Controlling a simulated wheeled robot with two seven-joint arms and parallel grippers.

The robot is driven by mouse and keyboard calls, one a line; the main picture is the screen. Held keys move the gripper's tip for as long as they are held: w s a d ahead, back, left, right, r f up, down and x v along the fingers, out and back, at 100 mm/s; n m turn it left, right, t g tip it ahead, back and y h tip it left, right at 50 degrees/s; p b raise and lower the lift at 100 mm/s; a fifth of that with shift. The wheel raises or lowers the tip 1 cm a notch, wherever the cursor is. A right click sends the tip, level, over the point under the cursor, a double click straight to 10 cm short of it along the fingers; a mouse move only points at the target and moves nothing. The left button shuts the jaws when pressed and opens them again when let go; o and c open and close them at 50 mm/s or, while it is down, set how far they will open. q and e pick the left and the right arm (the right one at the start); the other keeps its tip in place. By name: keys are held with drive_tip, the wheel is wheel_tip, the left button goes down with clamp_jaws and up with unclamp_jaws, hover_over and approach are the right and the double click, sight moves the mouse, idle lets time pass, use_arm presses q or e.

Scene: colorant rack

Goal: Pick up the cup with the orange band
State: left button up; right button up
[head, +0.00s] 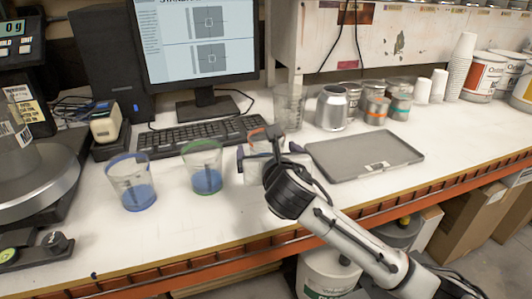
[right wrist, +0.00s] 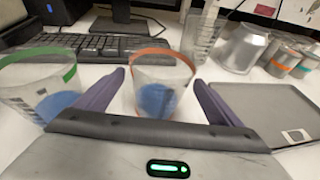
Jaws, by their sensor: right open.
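The cup with the orange band (right wrist: 160,88) is a clear cup with blue liquid. In the right wrist view it stands upright between the two purple fingers of my right gripper (right wrist: 158,92), with space showing at the fingertips. In the head view the orange-banded cup (head: 257,134) is mostly hidden behind my right gripper (head: 262,152), which is open. My left gripper is not in view.
A green-banded cup (head: 204,168) and a blue-banded cup (head: 133,183) stand to the left. A grey tray (head: 365,157) lies to the right. A clear beaker (head: 289,108), metal cans (head: 331,108) and a keyboard (head: 196,136) are behind.

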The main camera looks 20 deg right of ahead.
drive_tip(key=shift+x, duration=2.75)
drive_tip(key=c, duration=1.2)
drive_tip(key=shift+r, duration=0.1)
